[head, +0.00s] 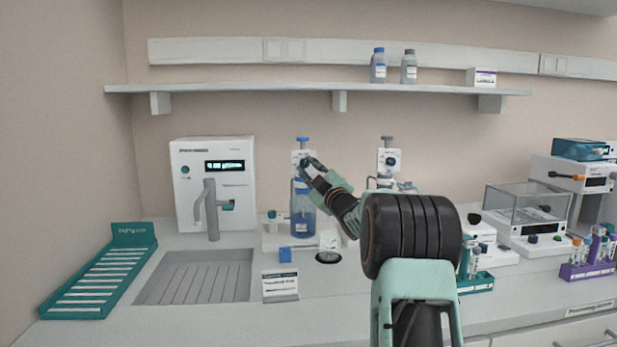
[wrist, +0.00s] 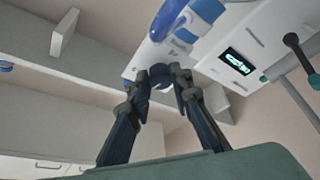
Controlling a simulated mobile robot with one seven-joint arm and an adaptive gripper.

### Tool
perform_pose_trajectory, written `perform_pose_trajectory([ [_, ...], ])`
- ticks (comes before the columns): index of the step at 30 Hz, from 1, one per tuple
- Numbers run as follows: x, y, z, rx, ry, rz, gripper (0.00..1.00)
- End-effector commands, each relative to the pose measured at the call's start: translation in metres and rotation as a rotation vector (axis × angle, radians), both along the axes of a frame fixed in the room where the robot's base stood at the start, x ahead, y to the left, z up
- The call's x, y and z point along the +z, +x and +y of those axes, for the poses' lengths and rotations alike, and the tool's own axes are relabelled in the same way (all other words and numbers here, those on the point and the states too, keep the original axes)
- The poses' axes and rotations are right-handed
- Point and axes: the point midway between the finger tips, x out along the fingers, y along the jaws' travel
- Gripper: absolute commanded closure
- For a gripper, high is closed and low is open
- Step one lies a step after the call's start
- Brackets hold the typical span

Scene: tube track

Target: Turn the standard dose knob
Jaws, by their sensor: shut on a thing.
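The left bottle dispenser (head: 302,214) is a blue bottle with a white head and a blue top, standing at the back of the counter. Its small dark dose knob shows between the fingertips in the wrist view (wrist: 161,83), on the front of the white head. My gripper (head: 307,166) reaches in from the right and is shut on this knob; it also shows in the wrist view (wrist: 169,74). The fingers mostly hide the knob in the head view. A second dispenser (head: 388,160) with a dark knob stands to the right, apart from my gripper.
A white water unit (head: 187,214) stands left, above a grey sink (head: 160,290). A green rack (head: 60,302) lies at far left. A balance (head: 530,240) and tube racks are on the right.

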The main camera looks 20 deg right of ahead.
Motion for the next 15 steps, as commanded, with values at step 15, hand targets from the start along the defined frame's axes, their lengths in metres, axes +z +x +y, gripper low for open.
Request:
perform_pose_trajectory([
  [15,-0.0017,0.0003,-0.0002,-0.001,0.065,-0.015,1.0],
])
